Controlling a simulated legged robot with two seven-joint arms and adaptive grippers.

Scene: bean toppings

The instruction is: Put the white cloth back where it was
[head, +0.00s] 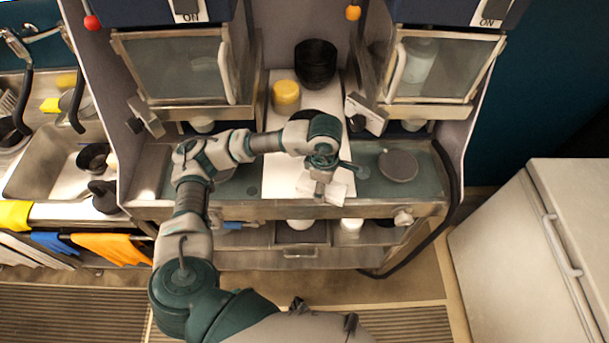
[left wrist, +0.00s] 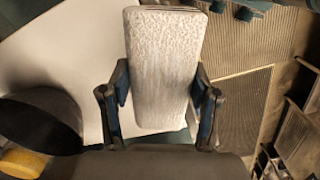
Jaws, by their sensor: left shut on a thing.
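The white cloth (head: 336,193) is a small pale folded piece at the front edge of the white board, under my left gripper (head: 323,172). In the left wrist view the cloth (left wrist: 165,60) is a long, textured white strip between the two fingers of my left gripper (left wrist: 160,112). The gripper is shut on it. The head view does not show clearly whether the cloth touches the board. My arm hides part of the counter. My right gripper is not in view.
The white board (head: 280,150) runs along the counter's middle, with a yellow round container (head: 286,93) and black bowls (head: 316,62) at the back. A grey disc (head: 398,165) lies right. Coloured cloths (head: 110,248) hang below the sink (head: 55,165) at left.

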